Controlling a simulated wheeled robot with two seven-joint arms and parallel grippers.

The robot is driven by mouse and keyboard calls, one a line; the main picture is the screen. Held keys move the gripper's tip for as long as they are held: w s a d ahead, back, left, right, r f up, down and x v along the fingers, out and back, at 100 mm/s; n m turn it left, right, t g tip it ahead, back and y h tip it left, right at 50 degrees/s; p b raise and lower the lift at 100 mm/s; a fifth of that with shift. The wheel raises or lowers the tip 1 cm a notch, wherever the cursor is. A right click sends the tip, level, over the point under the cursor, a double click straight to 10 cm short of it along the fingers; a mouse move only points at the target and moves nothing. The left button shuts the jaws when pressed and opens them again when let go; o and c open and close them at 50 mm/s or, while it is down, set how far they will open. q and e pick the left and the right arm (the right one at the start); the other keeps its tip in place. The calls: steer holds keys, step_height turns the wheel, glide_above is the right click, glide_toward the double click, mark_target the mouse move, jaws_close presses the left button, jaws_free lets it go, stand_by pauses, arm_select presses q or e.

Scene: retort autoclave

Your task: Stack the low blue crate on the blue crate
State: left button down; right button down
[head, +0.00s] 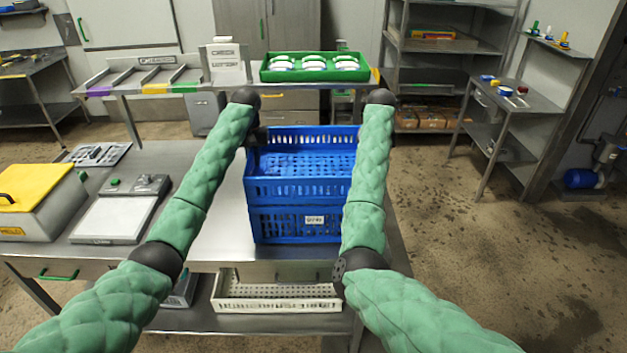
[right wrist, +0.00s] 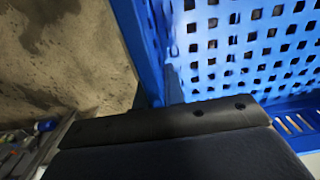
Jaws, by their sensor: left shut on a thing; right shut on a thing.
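The low blue crate (head: 300,188), with perforated walls and floor, is level above the deeper blue crate (head: 285,228), which has a white label and stands on the steel table. Their edges line up closely; whether they touch fully I cannot tell. My left gripper (head: 253,138) is shut on the low crate's left wall, partly hidden by my arm. My right gripper is at the right wall, hidden behind my forearm in the head view. The right wrist view shows its dark finger (right wrist: 170,122) against the blue crate's wall, shut on it.
A scale (head: 115,215) and a white box with a yellow lid (head: 40,205) stand on the table's left. A white crate (head: 275,303) is on the shelf below. A green tray (head: 314,77) with white containers sits on the bench behind. Open floor lies to the right.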

arm_select(q)
steer(key=shift+f, duration=0.35)
arm_select(e)
steer(key=shift+f, duration=0.35)
arm_select(q)
steer(key=c, duration=1.9)
jaws_free()
steer(key=shift+f, duration=0.15)
arm_select(e)
steer(key=c, duration=1.9)
jaws_free()
steer(key=shift+f, duration=0.15)
arm_select(q)
steer(key=o, duration=0.4)
arm_select(e)
steer(key=o, duration=0.4)
arm_select(q)
step_height(320, 180, up, 12)
steer(key=shift+f, duration=0.1)
arm_select(e)
step_height(320, 180, up, 11)
steer(key=shift+a+f, duration=0.1)
steer(key=shift+f, duration=0.1)
steer(key=shift+r, duration=0.7)
